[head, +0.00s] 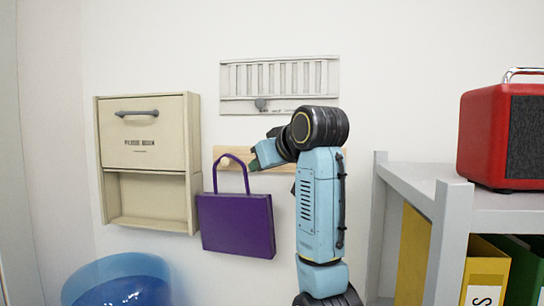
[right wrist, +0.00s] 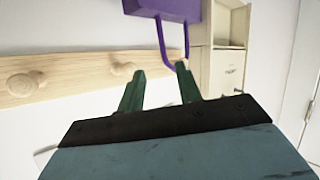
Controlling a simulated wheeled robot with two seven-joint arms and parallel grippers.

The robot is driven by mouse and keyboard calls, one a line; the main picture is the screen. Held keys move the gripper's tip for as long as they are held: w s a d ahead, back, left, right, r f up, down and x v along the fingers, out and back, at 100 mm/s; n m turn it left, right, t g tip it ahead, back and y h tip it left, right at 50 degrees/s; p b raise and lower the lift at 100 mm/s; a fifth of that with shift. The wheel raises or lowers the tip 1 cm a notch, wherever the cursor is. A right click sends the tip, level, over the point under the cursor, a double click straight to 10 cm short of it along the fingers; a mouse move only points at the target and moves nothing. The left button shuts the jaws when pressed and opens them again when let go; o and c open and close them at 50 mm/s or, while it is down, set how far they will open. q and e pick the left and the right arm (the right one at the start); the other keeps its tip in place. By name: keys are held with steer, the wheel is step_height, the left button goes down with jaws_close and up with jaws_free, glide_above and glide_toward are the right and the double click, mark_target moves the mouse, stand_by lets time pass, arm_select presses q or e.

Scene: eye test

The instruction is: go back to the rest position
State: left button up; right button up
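My right gripper (head: 256,160) reaches left in front of the wooden peg rail, just right of the purple bag's handle. In the right wrist view its two green fingers (right wrist: 160,70) stand apart with nothing held between them. The purple bag (head: 236,224) hangs by its looped handle at a peg near the rail's left end. In the right wrist view the bag (right wrist: 165,8) shows at the top, with its handle close to the right-hand finger; I cannot tell whether they touch. My left gripper is not in view.
The wooden rail (right wrist: 70,78) shows free pegs. A beige cabinet (head: 147,150) is on the wall at left, a vent (head: 290,78) above. A blue rounded object (head: 118,278) is below left. A grey shelf (head: 410,178) at right carries a red box (head: 482,140) above yellow and green binders.

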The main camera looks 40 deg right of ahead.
steer(key=v, duration=0.3)
steer(key=shift+s+a+r, duration=0.25)
steer(key=shift+a, duration=0.05)
steer(key=shift+w, duration=0.1)
